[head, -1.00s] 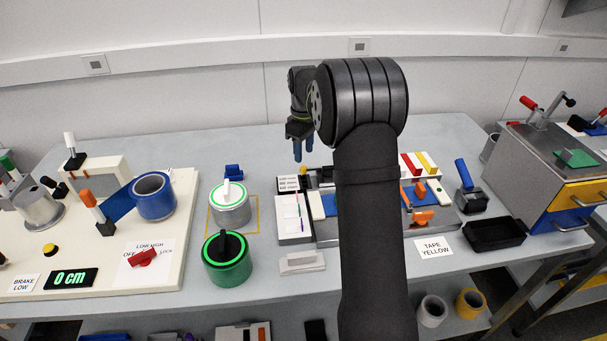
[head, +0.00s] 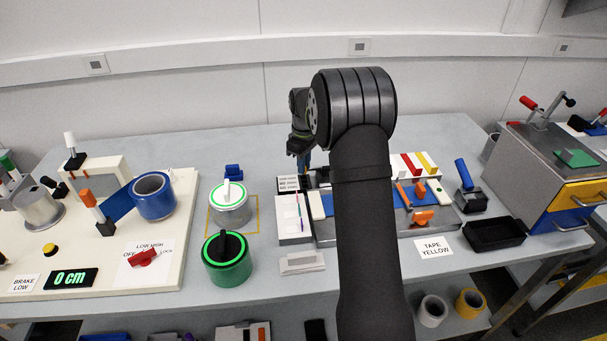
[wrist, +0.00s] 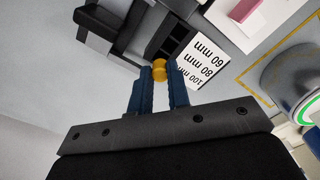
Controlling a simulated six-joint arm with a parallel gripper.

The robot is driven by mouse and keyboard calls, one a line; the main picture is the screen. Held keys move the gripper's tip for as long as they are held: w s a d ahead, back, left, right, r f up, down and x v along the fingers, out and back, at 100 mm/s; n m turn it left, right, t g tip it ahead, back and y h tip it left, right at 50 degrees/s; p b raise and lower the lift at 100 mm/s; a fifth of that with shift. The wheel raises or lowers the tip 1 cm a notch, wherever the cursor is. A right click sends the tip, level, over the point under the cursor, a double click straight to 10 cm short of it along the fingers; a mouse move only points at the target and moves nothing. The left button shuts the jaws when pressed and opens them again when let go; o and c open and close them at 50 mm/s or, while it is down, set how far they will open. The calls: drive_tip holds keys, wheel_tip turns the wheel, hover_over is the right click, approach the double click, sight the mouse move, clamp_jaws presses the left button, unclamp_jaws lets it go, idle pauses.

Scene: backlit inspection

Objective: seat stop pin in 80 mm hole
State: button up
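The stop pin shows its yellow round head (wrist: 159,71) in the wrist view, between the tips of my gripper's blue fingers (wrist: 160,68). The head fills most of the gap, but I cannot tell whether both fingers press on it. The pin's lower part is hidden. A white label (wrist: 203,62) reads 60 mm, 80 mm and 100 mm beside a row of dark openings (wrist: 172,39); the pin's head is near the 100 mm end. In the head view, my gripper (head: 305,160) is low at the back of the fixture, and my arm hides part of it.
A silver can (head: 230,210) and a green can (head: 227,262) stand left of the fixture. A pale block (head: 302,263) lies in front. A blue-handled tool (head: 466,188) and a black tray (head: 494,235) are at right. The table behind the fixture is clear.

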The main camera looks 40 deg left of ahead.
clamp_jaws()
drive_tip(key=shift+r, duration=0.55)
drive_tip(key=w+d+r, duration=0.1)
drive_tip(key=d+r, duration=0.9)
drive_tip(key=d, duration=0.3)
drive_tip(key=shift+m, duration=0.4)
drive_tip(key=shift+s+a+f, duration=0.4)
drive_tip(key=shift+a+f, duration=1.4)
drive_tip(key=shift+a, duration=0.1)
drive_tip(key=shift+s+a+f, duration=0.45)
drive_tip(key=shift+a+f, duration=1.4)
drive_tip(key=shift+a, duration=0.1)
drive_tip(key=shift+s+a+f, duration=0.4)
drive_tip(key=shift+a+f, duration=1.4)
drive_tip(key=shift+a, duration=0.1)
